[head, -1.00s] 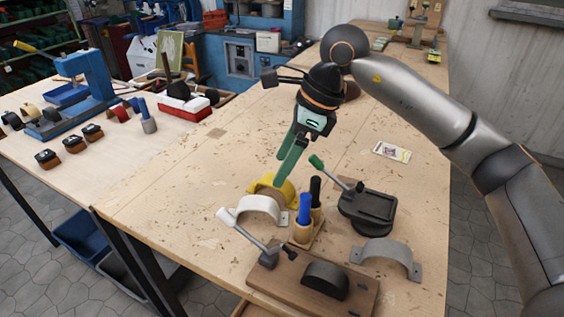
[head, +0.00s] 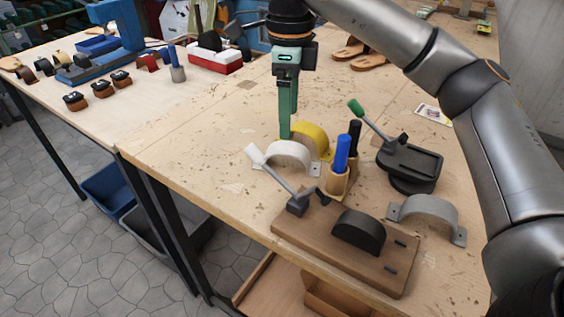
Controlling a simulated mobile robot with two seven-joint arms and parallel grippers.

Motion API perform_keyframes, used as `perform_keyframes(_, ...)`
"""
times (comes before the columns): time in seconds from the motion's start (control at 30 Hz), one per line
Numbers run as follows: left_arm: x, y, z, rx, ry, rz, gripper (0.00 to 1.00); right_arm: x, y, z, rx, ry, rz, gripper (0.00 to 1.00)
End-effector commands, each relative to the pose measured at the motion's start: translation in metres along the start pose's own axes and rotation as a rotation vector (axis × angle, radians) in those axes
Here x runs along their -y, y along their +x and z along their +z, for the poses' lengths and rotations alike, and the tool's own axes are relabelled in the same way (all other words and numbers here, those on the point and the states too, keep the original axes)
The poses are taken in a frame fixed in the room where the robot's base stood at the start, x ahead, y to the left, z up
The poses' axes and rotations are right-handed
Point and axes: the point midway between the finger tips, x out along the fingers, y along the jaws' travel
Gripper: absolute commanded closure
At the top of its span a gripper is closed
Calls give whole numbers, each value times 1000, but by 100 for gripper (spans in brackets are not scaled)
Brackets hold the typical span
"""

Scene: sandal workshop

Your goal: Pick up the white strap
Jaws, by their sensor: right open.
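Whether the tips touch the strap is unclear. My left gripper is not in view.
A yellow strap (head: 314,138) stands close behind the white one. A marker holder (head: 337,183) and a wooden jig (head: 300,238) with a white-handled clamp are near its right and front. A grey strap (head: 428,212) and a black fixture (head: 412,163) stand further right.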

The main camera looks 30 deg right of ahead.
Motion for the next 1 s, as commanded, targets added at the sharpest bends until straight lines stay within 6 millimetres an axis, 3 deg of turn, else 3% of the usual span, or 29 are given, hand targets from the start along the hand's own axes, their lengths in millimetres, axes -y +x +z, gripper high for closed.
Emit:
perform_keyframes(0.07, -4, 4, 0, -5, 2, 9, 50, 0, 16, 0, 0, -1, 3, 15)
perform_keyframes(0.27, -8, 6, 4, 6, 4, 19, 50, -1, 29, 0, 2, -1, 0, 15)
perform_keyframes(0.6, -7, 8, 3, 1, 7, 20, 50, -5, 74, 1, 2, 0, 0, 15)
perform_keyframes(0.9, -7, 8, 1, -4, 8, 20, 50, -5, 78, 1, 3, -1, -1, 15)
perform_keyframes(1.0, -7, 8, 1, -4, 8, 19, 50, -5, 78, 2, 3, -1, -1, 25)
